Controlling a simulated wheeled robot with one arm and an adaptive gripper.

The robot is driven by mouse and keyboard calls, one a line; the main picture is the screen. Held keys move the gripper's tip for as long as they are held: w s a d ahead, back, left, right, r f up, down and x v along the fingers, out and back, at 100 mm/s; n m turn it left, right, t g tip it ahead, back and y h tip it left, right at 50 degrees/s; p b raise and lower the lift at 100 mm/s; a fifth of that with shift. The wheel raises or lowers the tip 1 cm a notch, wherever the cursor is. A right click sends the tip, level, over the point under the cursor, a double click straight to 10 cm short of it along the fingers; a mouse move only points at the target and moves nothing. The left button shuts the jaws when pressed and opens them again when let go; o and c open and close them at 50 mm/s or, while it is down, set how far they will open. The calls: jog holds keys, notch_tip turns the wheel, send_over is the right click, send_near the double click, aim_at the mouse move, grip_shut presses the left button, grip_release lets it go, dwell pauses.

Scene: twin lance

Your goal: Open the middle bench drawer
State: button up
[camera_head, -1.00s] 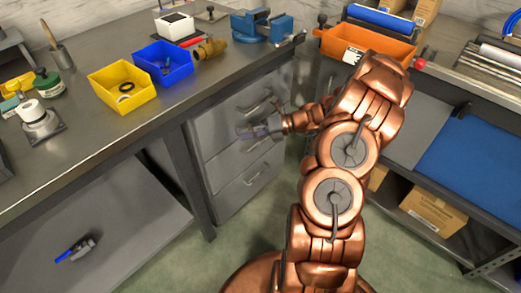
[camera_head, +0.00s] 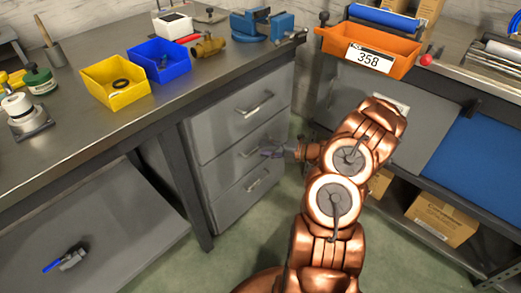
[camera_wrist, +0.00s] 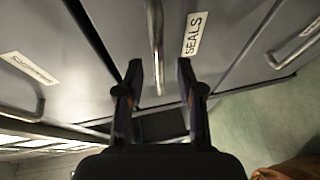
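The bench drawer unit has three stacked grey drawers, and all three fronts look flush. The middle drawer (camera_head: 222,172) has a bar handle, partly covered by my gripper (camera_head: 268,152) in the head view. In the wrist view, a drawer front labelled SEALS (camera_wrist: 193,34) fills the centre, with its metal bar handle (camera_wrist: 156,45) running between my two fingers. My gripper (camera_wrist: 160,70) is open there, one finger on each side of the handle, with gaps showing on both sides. I cannot tell how deep the handle sits between the fingers.
The top drawer handle (camera_head: 256,103) is above my gripper and the bottom drawer handle (camera_head: 257,181) below. A second bench with an orange bin (camera_head: 340,44) and a blue panel (camera_head: 475,158) stands at right. Green floor (camera_head: 225,262) is free before the drawers.

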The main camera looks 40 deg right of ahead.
jog(key=shift+x, duration=1.25)
jog(key=shift+c, duration=0.3)
grip_shut()
